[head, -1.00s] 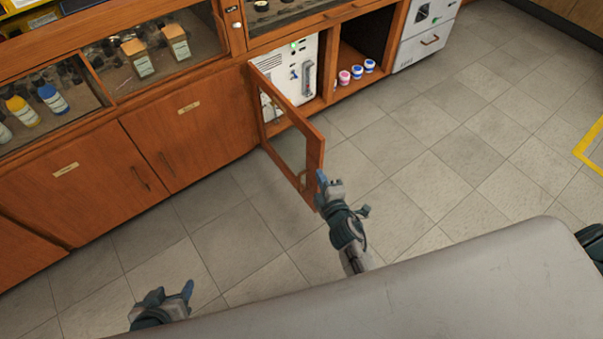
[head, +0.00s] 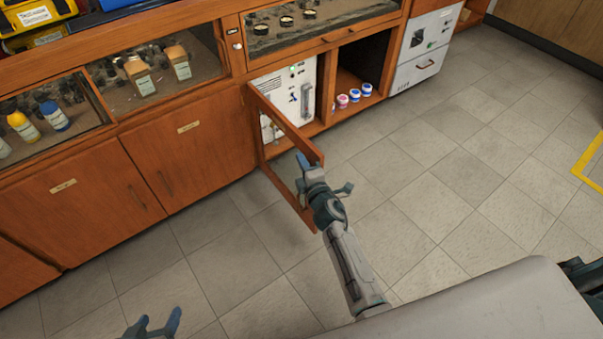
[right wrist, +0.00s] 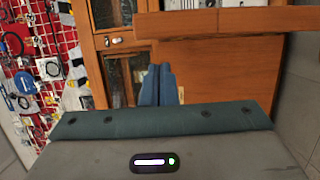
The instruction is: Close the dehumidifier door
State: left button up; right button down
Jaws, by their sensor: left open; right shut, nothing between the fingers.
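The dehumidifier door (head: 282,118), a wooden frame with a clear pane, stands open and juts out from the cabinet, hinged at its left. Behind it is a white unit (head: 296,88) with a green light, in the left bay. My right gripper (head: 302,160) is shut and empty at the door's free edge, overlapping it in the head view; I cannot tell whether it touches. Its blue fingertips (right wrist: 157,84) are together in the right wrist view, below a wooden bar. My left gripper (head: 155,322) is open and empty over the floor at bottom left, partly cut off.
The open bay right of the unit holds small white-lidded jars (head: 354,95). A white drawer cabinet (head: 425,50) stands further right. Closed wooden cupboards (head: 185,150) lie left of the door. The tiled floor (head: 450,170) to the right is clear.

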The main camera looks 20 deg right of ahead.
jog(key=shift+w+d, duration=0.15)
jog(key=shift+d, duration=0.35)
jog(key=shift+w+d, duration=0.15)
jog(key=shift+d, duration=0.35)
